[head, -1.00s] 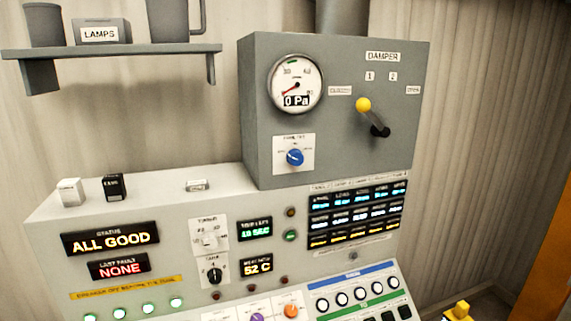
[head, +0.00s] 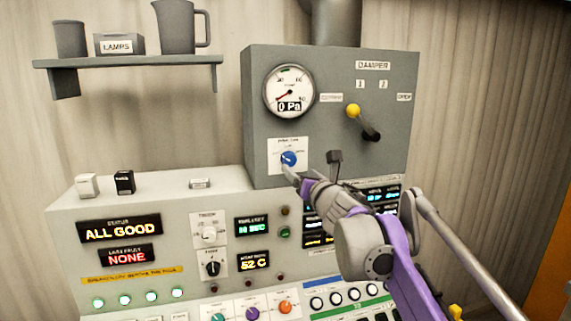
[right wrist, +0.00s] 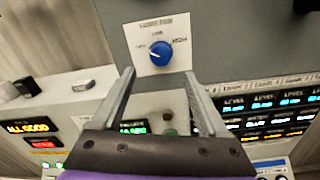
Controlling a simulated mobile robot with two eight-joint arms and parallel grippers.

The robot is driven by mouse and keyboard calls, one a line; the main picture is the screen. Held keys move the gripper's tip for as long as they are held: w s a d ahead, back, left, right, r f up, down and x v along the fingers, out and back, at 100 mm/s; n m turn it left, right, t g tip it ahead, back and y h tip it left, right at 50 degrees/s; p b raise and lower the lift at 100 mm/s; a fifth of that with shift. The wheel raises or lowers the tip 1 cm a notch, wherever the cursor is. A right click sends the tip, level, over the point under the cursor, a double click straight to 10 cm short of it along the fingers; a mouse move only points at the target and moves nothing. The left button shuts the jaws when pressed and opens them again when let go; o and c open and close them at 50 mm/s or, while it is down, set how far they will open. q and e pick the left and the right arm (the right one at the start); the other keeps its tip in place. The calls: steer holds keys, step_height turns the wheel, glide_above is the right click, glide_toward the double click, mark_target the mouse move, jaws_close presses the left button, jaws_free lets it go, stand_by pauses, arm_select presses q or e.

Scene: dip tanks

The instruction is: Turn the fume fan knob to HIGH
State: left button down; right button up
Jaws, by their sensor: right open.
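The fume fan knob (head: 289,158) is a blue dial on a white label plate, low on the left of the grey fan box. In the right wrist view the blue knob (right wrist: 155,53) has a white pointer mark turned to the left, away from the right-hand label on its plate. My right gripper (head: 287,170) is just below the knob in the head view. In the right wrist view its two fingers (right wrist: 159,75) are open and apart, with nothing between them; the knob shows just beyond the tips. My left gripper is not in view.
The round gauge (head: 289,92) above the knob reads 0 Pa. A yellow-tipped damper lever (head: 354,111) sticks out to the right. The sloping control panel (head: 75,262) lies below, with small dials and lit displays. A shelf (head: 130,61) holds a jug at upper left.

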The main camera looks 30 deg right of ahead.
mark_target(291, 163)
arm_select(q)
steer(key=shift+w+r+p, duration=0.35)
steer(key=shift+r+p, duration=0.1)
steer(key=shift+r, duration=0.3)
arm_select(e)
steer(key=x, duration=0.8)
jaws_close()
